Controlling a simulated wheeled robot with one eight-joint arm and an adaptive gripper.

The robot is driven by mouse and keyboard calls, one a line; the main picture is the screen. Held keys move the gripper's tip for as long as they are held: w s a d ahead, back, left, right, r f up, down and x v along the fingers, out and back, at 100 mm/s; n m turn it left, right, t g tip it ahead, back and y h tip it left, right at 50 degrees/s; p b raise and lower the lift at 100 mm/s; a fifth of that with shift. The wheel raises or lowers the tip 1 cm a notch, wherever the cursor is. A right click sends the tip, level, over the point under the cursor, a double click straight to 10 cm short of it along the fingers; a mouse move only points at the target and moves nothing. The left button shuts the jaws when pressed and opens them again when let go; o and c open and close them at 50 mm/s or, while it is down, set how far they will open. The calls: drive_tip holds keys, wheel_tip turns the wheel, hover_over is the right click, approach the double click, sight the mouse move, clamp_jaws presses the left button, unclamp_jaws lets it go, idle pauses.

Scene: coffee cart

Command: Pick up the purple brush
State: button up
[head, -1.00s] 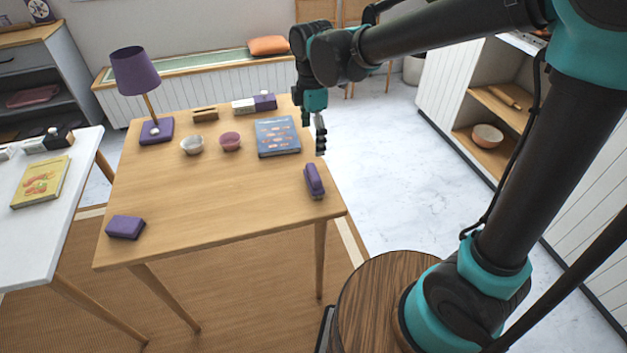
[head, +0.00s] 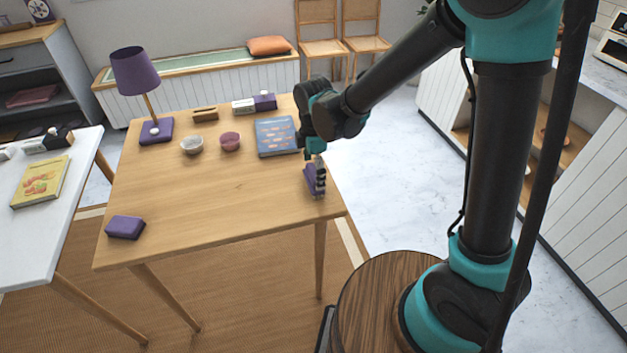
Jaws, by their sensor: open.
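The purple brush (head: 309,181) lies on the wooden table (head: 215,215) near its right edge. My gripper (head: 319,188) points down at the brush, and its dark fingers cover part of the brush's right side. The gripper is open. I cannot tell whether the fingers are around the brush or just above it. A second purple block-shaped thing (head: 126,227) lies at the table's front left corner.
A blue book (head: 277,136) lies just behind the brush. A pink bowl (head: 230,141), a pale bowl (head: 192,145) and a purple lamp (head: 136,72) stand farther back. The table's middle and front are clear. A white table (head: 50,225) stands at left.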

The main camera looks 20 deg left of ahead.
sight(313, 171)
drive_tip(key=shift+f, duration=0.2)
drive_tip(key=c, duration=1.3)
drive_tip(key=shift+r, duration=0.15)
wheel_tip(313, 171, up, 20)
drive_tip(key=shift+f, duration=0.1)
